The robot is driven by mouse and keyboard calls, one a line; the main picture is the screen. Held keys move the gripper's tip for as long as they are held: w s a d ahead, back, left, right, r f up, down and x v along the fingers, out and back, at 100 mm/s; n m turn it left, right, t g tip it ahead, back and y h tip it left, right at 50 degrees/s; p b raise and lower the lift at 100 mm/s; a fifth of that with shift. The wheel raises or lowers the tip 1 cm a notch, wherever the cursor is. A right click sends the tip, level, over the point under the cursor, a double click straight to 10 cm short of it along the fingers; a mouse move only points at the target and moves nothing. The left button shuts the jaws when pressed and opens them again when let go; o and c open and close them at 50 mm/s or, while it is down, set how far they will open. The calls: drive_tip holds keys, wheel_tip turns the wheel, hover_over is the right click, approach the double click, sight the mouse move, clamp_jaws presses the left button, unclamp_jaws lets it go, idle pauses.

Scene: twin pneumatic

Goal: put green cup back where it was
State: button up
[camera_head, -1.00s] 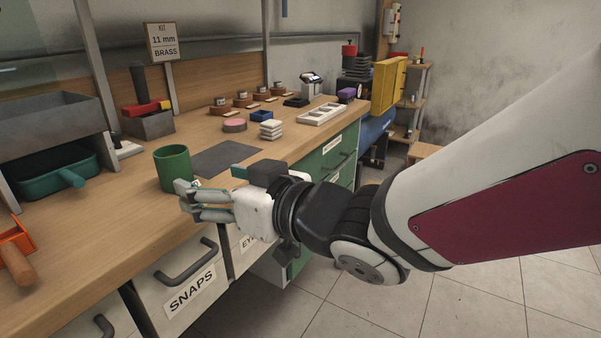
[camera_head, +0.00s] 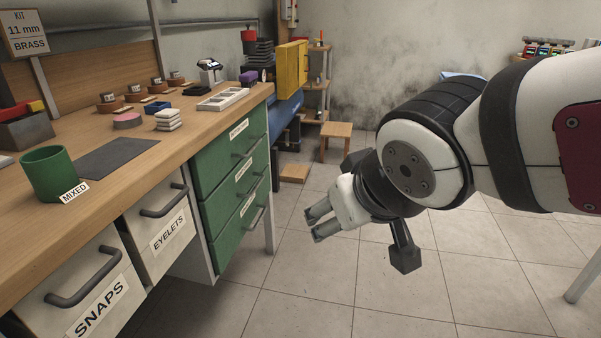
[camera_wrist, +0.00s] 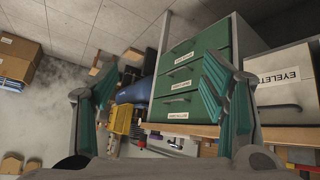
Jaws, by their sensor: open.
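The green cup (camera_head: 50,174) stands upright on the wooden workbench (camera_head: 20,235) at the left of the head view, near the front edge. A small label reading MIXED (camera_head: 74,192) is at its lower right. My gripper (camera_head: 314,226) is open and empty, out over the tiled floor, well to the right of the bench and apart from the cup. In the wrist view the two fingers (camera_wrist: 165,110) are spread with nothing between them. The cup does not show in the wrist view.
A dark grey mat (camera_head: 115,157) lies beside the cup. White stacked pieces (camera_head: 168,120), a pink-topped disc (camera_head: 127,120) and a white tray (camera_head: 222,99) are farther back. Green drawers (camera_head: 230,165) and the EYELETS drawer (camera_head: 160,222) face the aisle. A wooden stool (camera_head: 336,131) stands behind; the near floor is clear.

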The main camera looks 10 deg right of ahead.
drive_tip(key=s+d+f+m+g, duration=0.1)
drive_tip(key=s+d+g, duration=0.2)
drive_tip(key=s, duration=0.8)
drive_tip(key=s+d+f+m+g, duration=0.2)
drive_tip(key=s+g, duration=0.3)
drive_tip(key=s, duration=0.5)
drive_tip(key=shift+s+d, duration=0.35)
drive_tip(key=shift+d, duration=0.15)
